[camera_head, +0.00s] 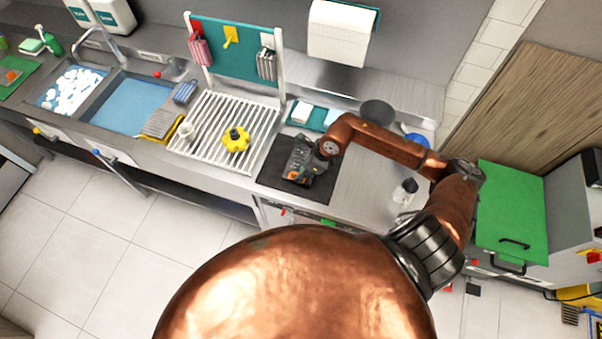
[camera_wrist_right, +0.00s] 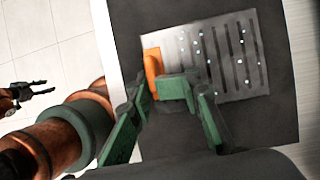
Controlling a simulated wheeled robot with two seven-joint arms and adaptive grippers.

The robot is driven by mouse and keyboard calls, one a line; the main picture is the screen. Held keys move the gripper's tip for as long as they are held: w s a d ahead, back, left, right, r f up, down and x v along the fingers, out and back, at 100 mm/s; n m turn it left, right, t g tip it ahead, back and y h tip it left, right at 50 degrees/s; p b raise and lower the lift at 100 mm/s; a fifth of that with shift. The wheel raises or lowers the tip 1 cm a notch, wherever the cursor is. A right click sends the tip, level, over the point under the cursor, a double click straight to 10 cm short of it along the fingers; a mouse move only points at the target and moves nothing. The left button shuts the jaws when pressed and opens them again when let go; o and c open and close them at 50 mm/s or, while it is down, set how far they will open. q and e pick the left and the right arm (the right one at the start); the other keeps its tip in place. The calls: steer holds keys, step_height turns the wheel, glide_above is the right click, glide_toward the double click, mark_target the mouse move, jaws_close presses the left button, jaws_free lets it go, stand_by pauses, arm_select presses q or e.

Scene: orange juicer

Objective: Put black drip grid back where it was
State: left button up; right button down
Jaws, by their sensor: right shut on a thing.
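In the head view my right gripper (camera_head: 296,172) is over the black mat (camera_head: 320,190) and hides much of the grid. My left gripper (camera_wrist_right: 32,92) shows at the left of the right wrist view, fingers apart and empty.
A white slatted rack (camera_head: 205,150) with a yellow part (camera_head: 236,139) and a white cup (camera_head: 187,132) is left of the mat. A white bottle (camera_head: 405,190) stands to the right. A teal tray (camera_head: 308,119) and a dark round item (camera_head: 377,112) are behind.

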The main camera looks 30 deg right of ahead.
steer(key=shift+f, duration=0.5)
steer(key=c, duration=1.6)
jaws_free()
steer(key=b+v, duration=0.2)
steer(key=v, duration=1)
steer(key=shift+a, duration=0.1)
